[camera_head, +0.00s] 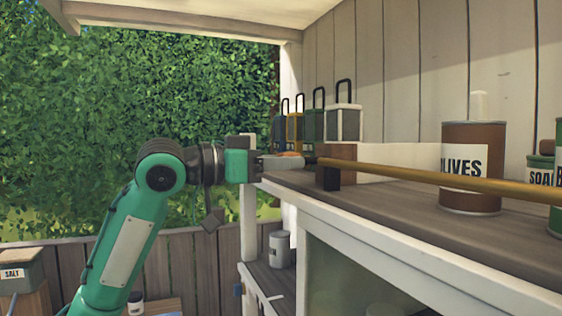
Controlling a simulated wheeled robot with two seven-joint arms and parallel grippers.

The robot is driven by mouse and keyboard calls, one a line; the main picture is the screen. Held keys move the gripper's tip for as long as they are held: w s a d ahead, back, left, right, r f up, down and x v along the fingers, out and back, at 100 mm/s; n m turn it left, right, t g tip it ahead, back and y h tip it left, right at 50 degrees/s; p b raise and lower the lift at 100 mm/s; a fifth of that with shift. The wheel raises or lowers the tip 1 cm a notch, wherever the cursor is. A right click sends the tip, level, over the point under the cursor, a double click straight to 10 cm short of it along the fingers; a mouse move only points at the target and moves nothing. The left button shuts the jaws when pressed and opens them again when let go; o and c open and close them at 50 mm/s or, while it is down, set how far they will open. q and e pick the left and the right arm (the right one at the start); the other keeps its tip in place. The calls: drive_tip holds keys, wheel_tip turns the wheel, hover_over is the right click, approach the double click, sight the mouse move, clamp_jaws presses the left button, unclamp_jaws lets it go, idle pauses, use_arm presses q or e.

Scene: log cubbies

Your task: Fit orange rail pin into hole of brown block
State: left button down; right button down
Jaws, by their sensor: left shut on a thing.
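The brown block (341,151) stands on the wooden shelf top, right of my left gripper. My left gripper (300,162) points right, just left of the block, with its jaws shut. A small bit of orange (289,154), which looks like the orange rail pin, shows at the fingers; most of it is hidden. A dark tip lies between the fingers and the block. I cannot tell whether it touches or enters the block, and the hole is not clearly visible. My right gripper is out of view.
A long golden rail (450,179) runs from the block to the right edge, passing in front of the olives can (472,200). Several handled lanterns (344,122) stand behind the block.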

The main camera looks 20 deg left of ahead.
use_arm(q)
drive_tip(key=shift+p+x, duration=0.8)
idle(1.8)
drive_tip(key=shift+w+d, duration=0.35)
drive_tip(key=shift+w, duration=0.05)
idle(1.2)
idle(0.4)
drive_tip(key=c, duration=1.1)
unclamp_jaws()
drive_tip(key=shift+o, duration=0.2)
drive_tip(key=shift+s+a, duration=0.1)
drive_tip(key=shift+a, duration=0.05)
drive_tip(key=b+v, duration=0.1)
drive_tip(key=v, duration=0.5)
drive_tip(key=shift+s+a, duration=0.2)
drive_tip(key=shift+s, duration=0.05)
